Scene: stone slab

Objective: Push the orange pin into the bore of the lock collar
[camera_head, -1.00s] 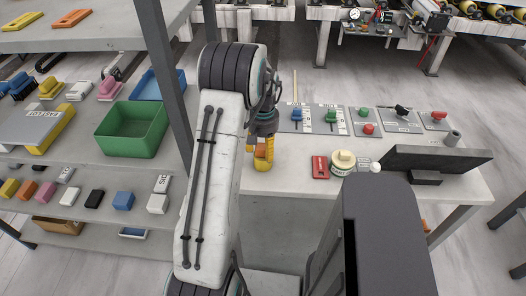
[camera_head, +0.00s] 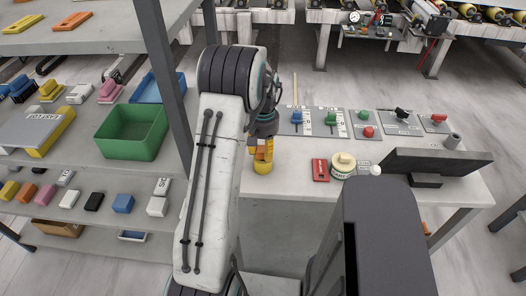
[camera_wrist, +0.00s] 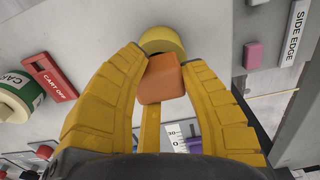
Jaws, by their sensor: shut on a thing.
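In the wrist view an orange block-like pin (camera_wrist: 162,80) sits between the two yellow fingers of my gripper (camera_wrist: 163,68). The gripper is shut on it. A yellow round piece (camera_wrist: 163,40), perhaps the lock collar, lies just beyond the pin. The pin overlaps its near edge, and its bore is hidden. In the head view my gripper (camera_head: 263,147) points down over the left part of the slab, with the yellow round piece (camera_head: 262,167) directly below it. I cannot tell there whether pin and collar touch.
On the slab (camera_head: 290,160), a red tag (camera_head: 320,170) and a cream-and-green round container (camera_head: 342,164) stand to the right. Control panels (camera_head: 325,121) line the back, and a dark screen (camera_head: 437,162) stands farther right. Shelves with a green bin (camera_head: 131,131) are at left.

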